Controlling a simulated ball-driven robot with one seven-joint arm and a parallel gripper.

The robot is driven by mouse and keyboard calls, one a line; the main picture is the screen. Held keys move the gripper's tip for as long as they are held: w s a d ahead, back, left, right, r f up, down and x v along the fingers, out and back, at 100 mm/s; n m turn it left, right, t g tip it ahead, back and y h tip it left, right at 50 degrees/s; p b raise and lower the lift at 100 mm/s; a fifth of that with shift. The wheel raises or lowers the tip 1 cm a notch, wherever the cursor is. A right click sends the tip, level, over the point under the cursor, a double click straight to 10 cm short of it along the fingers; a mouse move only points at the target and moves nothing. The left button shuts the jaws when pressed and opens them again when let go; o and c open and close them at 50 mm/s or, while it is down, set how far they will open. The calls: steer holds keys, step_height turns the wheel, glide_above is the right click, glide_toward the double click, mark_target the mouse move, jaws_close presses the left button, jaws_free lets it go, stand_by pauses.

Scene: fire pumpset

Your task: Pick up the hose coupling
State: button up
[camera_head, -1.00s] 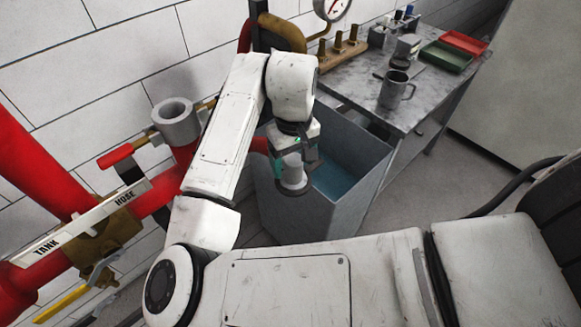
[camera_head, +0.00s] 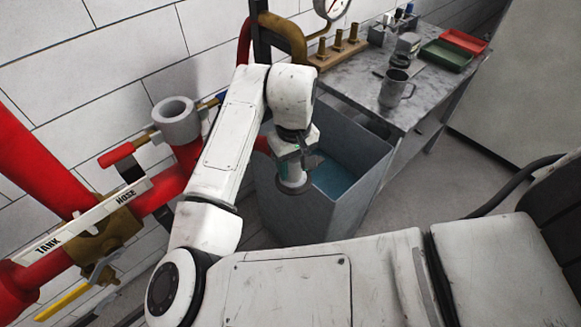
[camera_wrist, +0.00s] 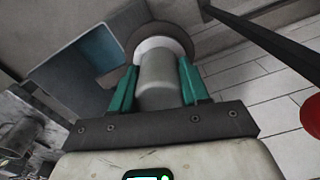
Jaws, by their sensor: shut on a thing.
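The hose coupling (camera_wrist: 160,80) is a pale grey cylinder with a white collar and a wide dark flange at its far end. In the wrist view it sits between the two teal fingers of my gripper (camera_wrist: 158,92), which are shut on its sides. In the head view my gripper (camera_head: 291,164) points down, and the coupling (camera_head: 293,183) hangs below it. It appears in front of the near left side of the grey water tank (camera_head: 350,205); I cannot tell its exact height or whether it is over the rim.
Red pipework with a grey open-topped fitting (camera_head: 176,118) and a TANK/HOSE lever plate (camera_head: 85,222) stands at the left. A metal bench (camera_head: 415,105) with a mug (camera_head: 393,92), a green tray (camera_head: 445,57) and a red tray (camera_head: 464,42) is at the back right.

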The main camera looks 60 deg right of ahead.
jaws_close()
steer(key=shift+r, duration=0.1)
step_height(320, 180, up, 10)
steer(key=shift+f, duration=0.15)
step_height(320, 180, up, 6)
steer(key=p, duration=0.7)
stand_by(0.8)
